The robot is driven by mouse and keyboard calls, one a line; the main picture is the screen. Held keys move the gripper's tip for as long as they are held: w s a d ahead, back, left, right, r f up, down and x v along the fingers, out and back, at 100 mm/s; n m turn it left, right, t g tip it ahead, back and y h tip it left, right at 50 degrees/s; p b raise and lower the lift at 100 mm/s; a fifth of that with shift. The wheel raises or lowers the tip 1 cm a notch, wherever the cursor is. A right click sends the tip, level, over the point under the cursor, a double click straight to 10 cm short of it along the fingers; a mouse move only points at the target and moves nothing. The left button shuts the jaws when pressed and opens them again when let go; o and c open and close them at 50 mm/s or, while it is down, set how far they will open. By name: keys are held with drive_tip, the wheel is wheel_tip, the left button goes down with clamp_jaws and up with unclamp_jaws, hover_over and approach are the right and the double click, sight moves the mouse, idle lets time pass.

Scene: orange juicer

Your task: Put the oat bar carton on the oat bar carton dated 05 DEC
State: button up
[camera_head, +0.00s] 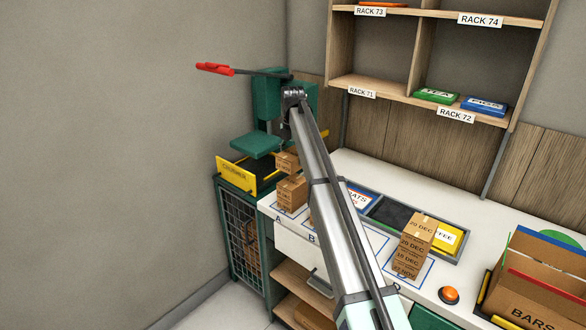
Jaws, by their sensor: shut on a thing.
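A stack of brown oat bar cartons (407,265) stands on a blue-outlined square at the right of the counter. Its labels read 20 DEC, 15 DEC and 22 NOV from the upper part down. At the left, near letter A, is another brown carton (292,194). A smaller-looking carton (286,161) shows just above it, partly behind my arm. I cannot tell whether it rests there or is held. Another carton edge shows behind my arm near letter B. I cannot read any 05 DEC label.
A green press with a red handle (216,69) stands at the back left above a yellow-fronted tray (234,172). A dark recessed tray (392,216) lies mid-counter. An orange button (449,294) and an open BARS box (540,308) are at right. Shelves (385,91) hang behind.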

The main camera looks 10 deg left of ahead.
sight(293, 152)
drive_tip(key=shift+f+p, duration=0.75)
drive_tip(key=shift+f, duration=2.4)
drive_tip(key=shift+f, duration=0.15)
drive_tip(key=o, duration=1.2)
drive_tip(key=shift+o, duration=0.2)
wheel_tip(293, 152, up, 12)
drive_tip(key=b, duration=0.3)
